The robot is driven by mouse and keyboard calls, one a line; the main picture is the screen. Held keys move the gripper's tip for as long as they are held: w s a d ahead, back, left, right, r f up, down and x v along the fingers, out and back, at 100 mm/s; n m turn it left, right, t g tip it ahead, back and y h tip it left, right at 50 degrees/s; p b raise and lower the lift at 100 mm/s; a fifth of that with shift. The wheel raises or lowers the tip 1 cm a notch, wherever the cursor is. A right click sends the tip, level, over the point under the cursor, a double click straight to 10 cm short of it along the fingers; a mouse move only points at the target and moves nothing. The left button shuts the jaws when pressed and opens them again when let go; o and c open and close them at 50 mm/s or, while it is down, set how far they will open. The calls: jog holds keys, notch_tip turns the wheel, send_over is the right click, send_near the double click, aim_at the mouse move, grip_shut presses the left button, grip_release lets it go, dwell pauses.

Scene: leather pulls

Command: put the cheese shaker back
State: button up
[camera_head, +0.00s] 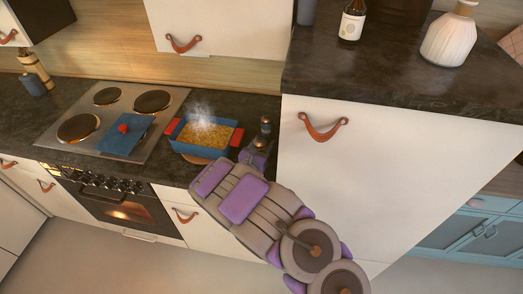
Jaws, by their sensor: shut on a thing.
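The cheese shaker (265,125) is a small, dark-topped container on the right part of the dark counter, beside the tall white cabinet. My gripper (259,146) is shut on its lower part, and the top shows above the fingers. The shaker looks upright. The gripper and arm hide its base, so I cannot tell whether it touches the counter.
A steaming blue baking dish (207,137) with red handles stands just left of my gripper. A blue lid (124,137) with a red knob lies on the stove (148,132). The tall white cabinet (345,175) blocks the right side. A bottle (351,22) and white vase (449,38) stand on top.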

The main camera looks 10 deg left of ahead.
notch_tip(320, 180, down, 3)
jog(key=shift+a+r, duration=0.15)
jog(key=shift+r, duration=0.05)
jog(key=shift+a, duration=0.5)
jog(key=o, duration=0.8)
jog(key=shift+a+f, duration=0.1)
jog(key=shift+a, duration=0.15)
jog(key=o, duration=0.3)
jog(key=shift+d, duration=0.75)
jog(key=shift+s+a, duration=0.25)
jog(key=shift+a, duration=0.25)
jog(key=p+v, duration=0.1)
jog(key=v, duration=0.9)
jog(key=shift+s+d+p, duration=0.1)
jog(key=shift+p, duration=0.2)
jog(key=shift+s+a, duration=0.3)
jog(key=shift+s, duration=0.25)
